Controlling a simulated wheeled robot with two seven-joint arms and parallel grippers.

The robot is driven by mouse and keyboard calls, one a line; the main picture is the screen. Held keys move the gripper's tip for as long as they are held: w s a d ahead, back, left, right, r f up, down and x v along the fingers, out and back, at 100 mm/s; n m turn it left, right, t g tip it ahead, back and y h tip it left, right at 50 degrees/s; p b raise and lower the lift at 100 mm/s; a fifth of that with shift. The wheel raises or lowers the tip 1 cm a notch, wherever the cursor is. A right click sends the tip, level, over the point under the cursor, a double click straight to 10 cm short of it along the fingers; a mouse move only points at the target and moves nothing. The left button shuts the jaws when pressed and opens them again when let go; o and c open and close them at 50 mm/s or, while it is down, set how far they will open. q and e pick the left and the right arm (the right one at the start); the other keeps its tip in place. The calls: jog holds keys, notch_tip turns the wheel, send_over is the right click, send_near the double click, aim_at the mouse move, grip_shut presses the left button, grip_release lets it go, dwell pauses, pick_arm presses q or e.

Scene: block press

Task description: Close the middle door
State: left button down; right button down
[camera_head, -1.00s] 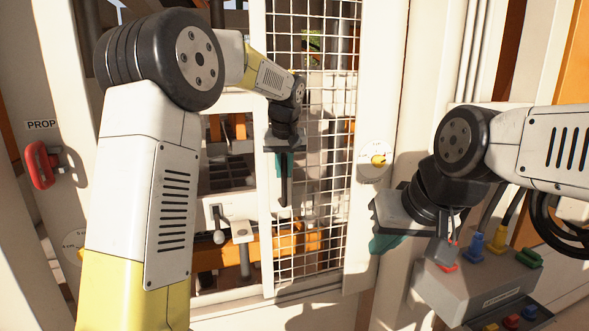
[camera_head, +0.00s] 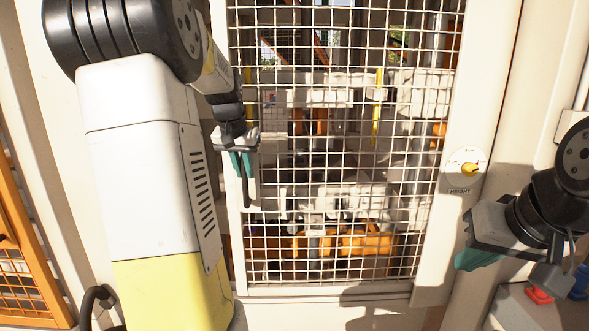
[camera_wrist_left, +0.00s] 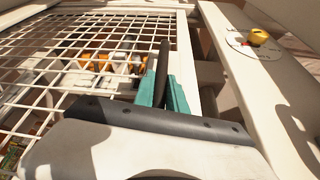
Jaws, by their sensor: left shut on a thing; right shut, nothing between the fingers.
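The middle door is a white-framed mesh door (camera_head: 340,287) in front of the press interior in the head view. It spans most of the opening. My left gripper (camera_head: 243,165) is at its left edge, teal fingers shut on a dark upright bar handle (camera_head: 246,192). In the left wrist view the handle (camera_wrist_left: 161,62) stands between the teal fingers (camera_wrist_left: 165,95), beside the mesh. A dark gap shows there between the door's frame and a post (camera_wrist_left: 250,85). My right gripper (camera_head: 478,258) is shut and empty, right of the door.
A height dial (camera_head: 466,168) with a yellow knob is on the post right of the door. A grey control box (camera_head: 510,312) with coloured buttons is below my right gripper. An orange mesh panel (camera_head: 20,270) stands at far left.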

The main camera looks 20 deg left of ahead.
pick_arm(q)
jog(key=s+a, duration=0.2)
jog(key=a, duration=0.3)
jog(key=shift+a, duration=0.4)
jog(key=c, duration=1.4)
grip_release()
jog(key=shift+a, duration=0.15)
jog(key=shift+o, duration=0.2)
jog(key=v, duration=0.7)
jog(key=shift+r, duration=0.4)
jog(key=shift+s, duration=0.1)
